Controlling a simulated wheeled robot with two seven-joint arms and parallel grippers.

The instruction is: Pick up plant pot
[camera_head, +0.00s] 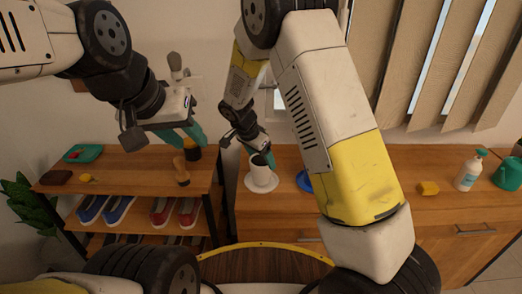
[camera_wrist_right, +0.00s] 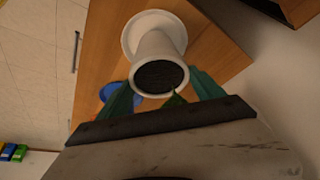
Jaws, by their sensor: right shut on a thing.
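The white plant pot (camera_head: 259,172) stands near the front of the right cabinet top, over a white saucer (camera_head: 262,187). I cannot tell whether the pot still touches the saucer. My left gripper (camera_head: 185,137) hangs above the left shelf, away from the pot, with its teal fingers apart and empty.
A blue round thing (camera_head: 305,181) lies right of the saucer, partly behind my right arm. A yellow sponge (camera_head: 428,188), a soap bottle (camera_head: 468,171) and a green watering can (camera_head: 508,174) stand further right. The left shelf holds a brown wooden item (camera_head: 181,171), a green tray (camera_head: 84,153) and shoes (camera_head: 117,210).

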